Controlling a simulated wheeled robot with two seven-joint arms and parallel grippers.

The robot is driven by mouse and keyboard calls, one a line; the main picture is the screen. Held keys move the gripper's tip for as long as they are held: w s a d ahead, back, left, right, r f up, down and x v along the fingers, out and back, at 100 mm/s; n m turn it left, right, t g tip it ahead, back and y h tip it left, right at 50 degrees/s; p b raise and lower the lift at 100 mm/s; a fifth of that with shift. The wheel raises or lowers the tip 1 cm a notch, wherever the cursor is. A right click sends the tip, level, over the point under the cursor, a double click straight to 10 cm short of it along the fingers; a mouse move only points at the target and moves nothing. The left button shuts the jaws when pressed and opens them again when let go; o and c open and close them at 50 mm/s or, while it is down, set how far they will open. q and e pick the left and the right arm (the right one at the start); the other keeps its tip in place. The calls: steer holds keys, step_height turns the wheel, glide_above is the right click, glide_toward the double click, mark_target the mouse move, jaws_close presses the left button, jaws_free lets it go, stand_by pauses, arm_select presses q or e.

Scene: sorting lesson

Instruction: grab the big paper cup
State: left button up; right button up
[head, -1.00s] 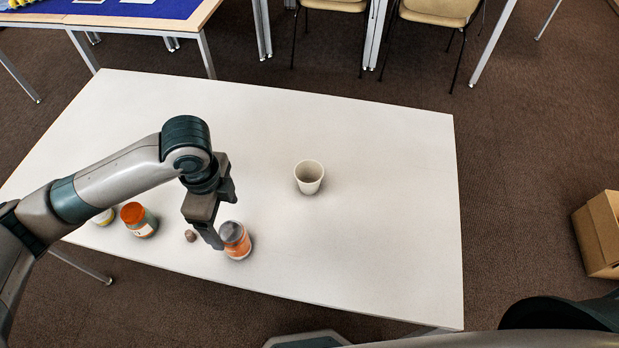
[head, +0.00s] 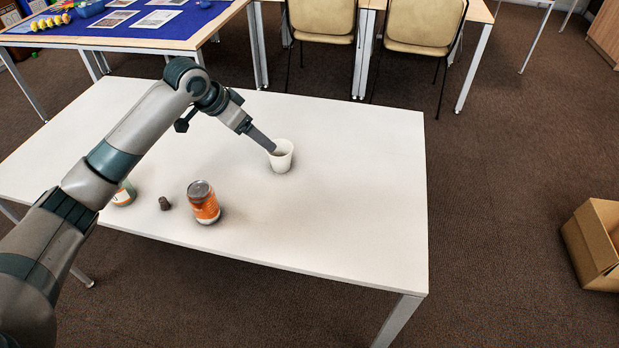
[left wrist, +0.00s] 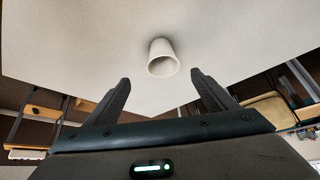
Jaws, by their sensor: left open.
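The white paper cup (head: 281,157) stands upright on the white table (head: 350,200), right of the middle of the table. In the left wrist view the cup (left wrist: 162,58) lies ahead of the jaws, roughly midway between them. My left gripper (head: 268,146) reaches toward the cup from the left, with its fingers overlapping the cup's left rim in the head view. In the left wrist view my left gripper (left wrist: 160,82) is open, its two fingers apart with nothing between the tips. My right gripper is not in view.
An orange can (head: 203,203) and a small dark brown object (head: 165,203) stand near the table's front edge. Another jar (head: 124,194) is partly hidden by my arm. An open cardboard box (head: 596,246) sits on the floor at the right. The table right of the cup is clear.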

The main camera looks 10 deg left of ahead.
arm_select(q)
steer(key=shift+w, duration=0.25)
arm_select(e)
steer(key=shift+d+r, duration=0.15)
arm_select(q)
steer(key=shift+w+f, duration=0.1)
steer(key=shift+f, duration=0.05)
steer(key=p, duration=0.2)
glide_toward(278, 150)
steer(key=d+f, duration=0.3)
steer(key=f, duration=0.1)
steer(key=shift+w+d+f, duration=0.1)
steer(key=shift+w+d, duration=0.15)
steer(key=shift+d, duration=0.15)
steer(key=shift+w+d+f, duration=0.15)
steer(key=shift+f, duration=0.2)
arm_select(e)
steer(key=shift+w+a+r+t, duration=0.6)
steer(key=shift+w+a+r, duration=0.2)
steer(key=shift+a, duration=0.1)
arm_select(q)
steer(key=shift+w+f, duration=0.1)
steer(key=shift+f, duration=0.05)
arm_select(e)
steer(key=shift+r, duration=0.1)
